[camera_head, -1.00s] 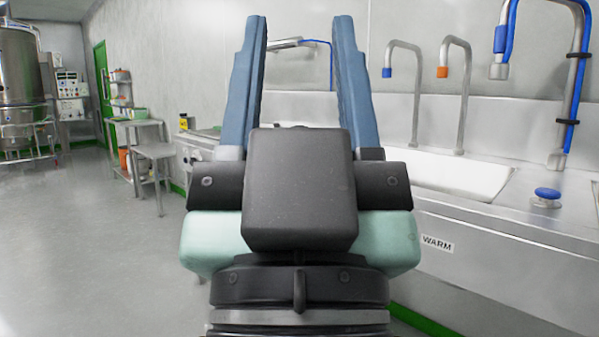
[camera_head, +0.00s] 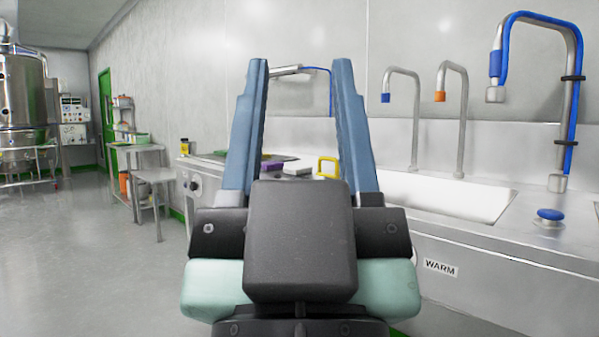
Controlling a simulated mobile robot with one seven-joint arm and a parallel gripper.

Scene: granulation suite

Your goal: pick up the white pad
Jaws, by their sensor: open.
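A small white pad (camera_head: 297,170) lies on the steel counter beyond my gripper. It shows between the two blue fingers, close above the dark gripper body, and its lower part may be hidden. My gripper (camera_head: 300,64) is open and empty, its fingers pointing up and away in the picture. The pad is apart from the fingers, as far as I can tell.
A purple block (camera_head: 272,166) lies left of the pad, and a yellow handle-like thing (camera_head: 328,167) stands to its right. A sink basin (camera_head: 455,196) with tall taps is at the right. A small bench (camera_head: 154,176) stands left; the floor there is clear.

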